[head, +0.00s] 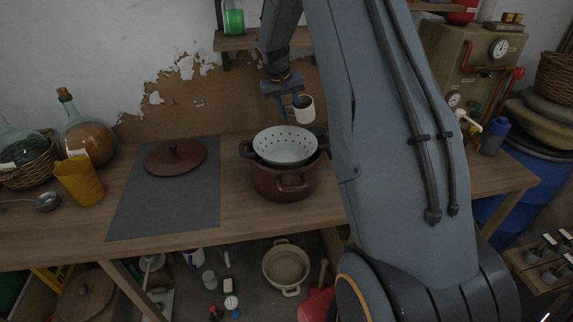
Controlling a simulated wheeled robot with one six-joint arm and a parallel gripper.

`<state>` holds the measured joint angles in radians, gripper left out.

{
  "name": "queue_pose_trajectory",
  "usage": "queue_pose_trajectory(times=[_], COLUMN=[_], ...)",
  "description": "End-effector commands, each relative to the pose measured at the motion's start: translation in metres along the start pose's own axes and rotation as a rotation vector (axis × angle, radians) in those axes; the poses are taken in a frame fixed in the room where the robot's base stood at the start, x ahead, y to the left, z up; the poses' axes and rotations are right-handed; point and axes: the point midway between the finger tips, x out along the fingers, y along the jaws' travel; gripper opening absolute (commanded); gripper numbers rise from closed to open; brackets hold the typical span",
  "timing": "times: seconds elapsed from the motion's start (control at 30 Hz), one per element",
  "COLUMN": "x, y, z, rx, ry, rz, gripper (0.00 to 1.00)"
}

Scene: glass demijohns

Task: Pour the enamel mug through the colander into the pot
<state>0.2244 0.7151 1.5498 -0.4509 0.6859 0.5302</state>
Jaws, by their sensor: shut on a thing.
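The white enamel mug (305,110) is held in the air behind and a little right of the colander, and looks upright. My gripper (297,101) is shut on it at its left side. The mug's contents cannot be made out. The white colander (285,145) with dark holes sits in the mouth of the brown-red pot (284,183). The colander's inside looks empty. My arm hides the table to the right of the pot.
A brown lid (175,157) lies on a grey mat (160,207) left of the pot. A yellow measuring jug (79,183), a ladle (46,201) and glass demijohns (88,138) stand farther left. A shelf (258,39) with a green jar (233,20) hangs behind.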

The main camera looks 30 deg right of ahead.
Motion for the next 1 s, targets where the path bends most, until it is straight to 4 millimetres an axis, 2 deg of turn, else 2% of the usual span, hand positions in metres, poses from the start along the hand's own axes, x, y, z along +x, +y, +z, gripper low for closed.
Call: queue_pose_trajectory(times=[0.27, 0.73, 1.0], x=[0.001, -0.040, -0.045], y=[-0.001, 0.009, 0.010], z=[0.000, -0.013, -0.013], rx=[0.010, 0.008, 0.004], ry=[-0.001, -0.267, -0.299], rz=[0.002, -0.203, -0.227], gripper=[0.02, 0.02, 0.02])
